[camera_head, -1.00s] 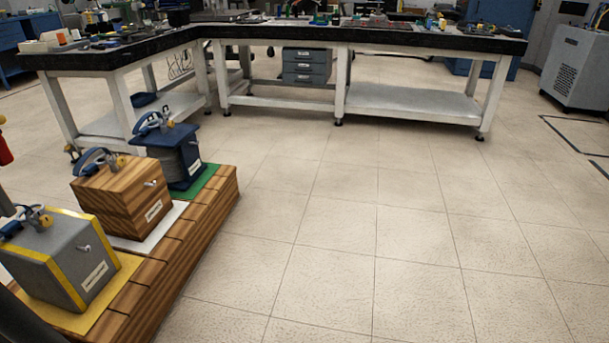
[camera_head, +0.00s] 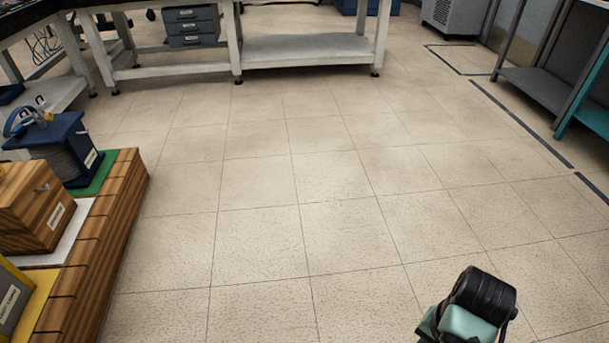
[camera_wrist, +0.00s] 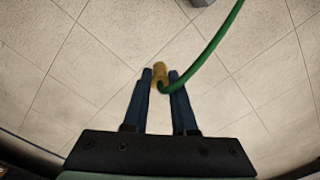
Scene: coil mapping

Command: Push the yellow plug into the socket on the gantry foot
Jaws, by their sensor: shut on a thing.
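The yellow plug (camera_wrist: 160,72) shows in the wrist view between the fingertips of my gripper (camera_wrist: 160,77). My gripper is shut on it, with one blue finger on each side. A green cable (camera_wrist: 213,45) runs from the plug in a curve up and to the right, out of the picture. Below the plug and fingers I see only tiled floor. In the head view, part of my arm shows at the bottom right, but the fingers and plug are out of view. I cannot make out the gantry foot or its socket in either view.
A wooden pallet (camera_head: 112,230) at the left bears a blue box (camera_head: 62,150), a wooden box (camera_head: 32,210) and a grey and yellow box (camera_head: 12,298). A workbench (camera_head: 305,47) stands at the back, a shelf rack (camera_head: 540,85) at the right. The middle floor is clear.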

